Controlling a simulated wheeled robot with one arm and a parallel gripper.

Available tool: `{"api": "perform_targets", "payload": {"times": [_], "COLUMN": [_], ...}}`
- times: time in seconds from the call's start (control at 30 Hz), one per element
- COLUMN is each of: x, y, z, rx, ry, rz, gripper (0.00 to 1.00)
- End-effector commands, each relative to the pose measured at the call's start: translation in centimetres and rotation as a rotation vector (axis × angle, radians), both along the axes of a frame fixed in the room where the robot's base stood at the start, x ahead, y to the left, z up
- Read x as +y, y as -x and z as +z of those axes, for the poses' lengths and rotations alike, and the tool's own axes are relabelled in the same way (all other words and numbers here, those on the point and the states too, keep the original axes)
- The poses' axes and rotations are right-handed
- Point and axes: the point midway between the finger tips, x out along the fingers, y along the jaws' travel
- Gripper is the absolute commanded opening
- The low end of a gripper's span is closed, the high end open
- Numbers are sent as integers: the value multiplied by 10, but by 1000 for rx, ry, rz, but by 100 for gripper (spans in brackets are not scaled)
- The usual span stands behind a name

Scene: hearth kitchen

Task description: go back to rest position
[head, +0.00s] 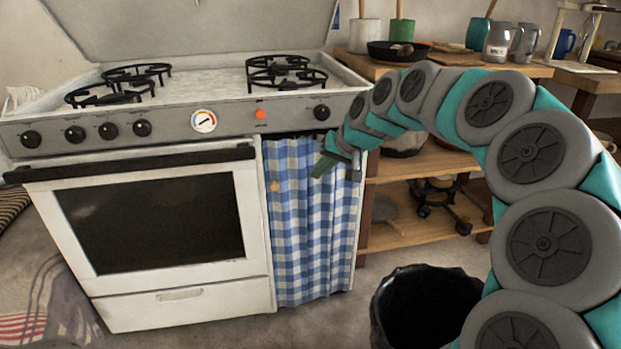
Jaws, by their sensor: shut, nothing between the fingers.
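My arm curves in from the right side of the head view and reaches toward the stove. My gripper (338,167) is at its end, pointing down and to the left. It is in front of the upper right part of the blue checked curtain (300,225). I cannot tell whether it touches the cloth. The gripper is shut and holds nothing. The white stove (185,295) stands on the left with its oven door (150,222) closed.
A black bin (425,300) stands on the floor below my arm. A wooden shelf (415,235) with pots and a small burner is right of the stove. A striped cloth (50,310) lies at lower left.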

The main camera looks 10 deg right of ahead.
Motion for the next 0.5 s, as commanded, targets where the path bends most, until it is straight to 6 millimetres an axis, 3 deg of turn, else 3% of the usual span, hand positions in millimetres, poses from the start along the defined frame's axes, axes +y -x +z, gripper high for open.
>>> {"api": "perform_targets", "payload": {"times": [0.13,0.23,0.4,0.5], "x": [6,24,53,57], "y": [15,47,138,198], "z": [6,4,-11,-26], "rx": [13,55,176,267], "ry": [12,46,150,219], "rz": [21,73,180,224], "gripper": [0,0,0,0]}}
